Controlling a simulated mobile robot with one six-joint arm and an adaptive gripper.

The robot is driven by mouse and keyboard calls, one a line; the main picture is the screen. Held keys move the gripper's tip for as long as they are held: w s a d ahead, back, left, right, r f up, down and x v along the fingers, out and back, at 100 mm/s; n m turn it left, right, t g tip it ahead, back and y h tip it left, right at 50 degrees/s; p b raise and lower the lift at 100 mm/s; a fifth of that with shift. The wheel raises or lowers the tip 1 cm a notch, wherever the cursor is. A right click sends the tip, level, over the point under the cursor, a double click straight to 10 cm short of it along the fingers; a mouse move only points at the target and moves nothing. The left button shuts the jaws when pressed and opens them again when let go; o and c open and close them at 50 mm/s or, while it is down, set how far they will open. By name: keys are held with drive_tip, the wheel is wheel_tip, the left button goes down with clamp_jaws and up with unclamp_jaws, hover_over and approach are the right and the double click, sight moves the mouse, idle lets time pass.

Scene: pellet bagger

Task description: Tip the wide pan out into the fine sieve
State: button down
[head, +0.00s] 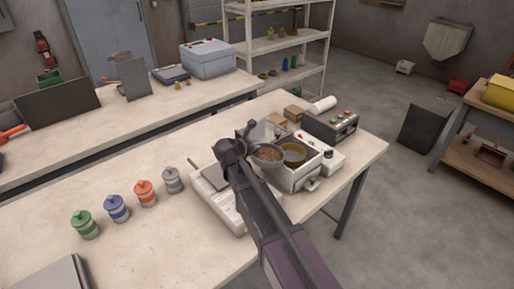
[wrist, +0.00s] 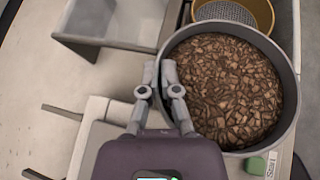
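The wide pan (wrist: 289,75) is a grey round pan full of brown chips, and it sits level in the wrist view. In the head view the pan (head: 268,165) is beside the sieve, to its left. My gripper (wrist: 161,72) is shut on the pan's near-left rim. The fine sieve (wrist: 265,12) is a brass-coloured ring with grey mesh, partly hidden behind the pan at the top of the wrist view. In the head view the sieve (head: 294,154) sits in a white machine and looks empty. My arm hides most of the gripper there.
A control box (head: 331,126) with buttons and a white roll (head: 322,104) stand behind the sieve. A white scale-like device (head: 212,196) is left of my arm. Several lidded jars, one orange (head: 146,194), line the table's left. The table's middle left is clear.

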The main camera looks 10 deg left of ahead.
drive_tip(key=shift+w+d+r+g+y+p, duration=0.55)
drive_tip(key=shift+w+d+r+p, duration=0.3)
drive_tip(key=shift+p, duration=1.05)
drive_tip(key=w+d+r+g+y+p, duration=0.1)
drive_tip(key=w+d+g+p, duration=0.1)
drive_tip(key=p, duration=0.2)
drive_tip(key=shift+r+m+y, duration=0.25)
drive_tip(key=shift+r+m, duration=0.05)
drive_tip(key=shift+m, duration=0.1)
drive_tip(key=w+d+r+m+g+y+p, duration=0.2)
drive_tip(key=w+d+g+y, duration=0.5)
drive_tip(key=g+y, duration=0.2)
drive_tip(key=shift+r+m+p, duration=0.3)
drive_tip(key=shift+p, duration=0.05)
drive_tip(key=shift+g, duration=0.25)
drive_tip(key=shift+a, duration=0.2)
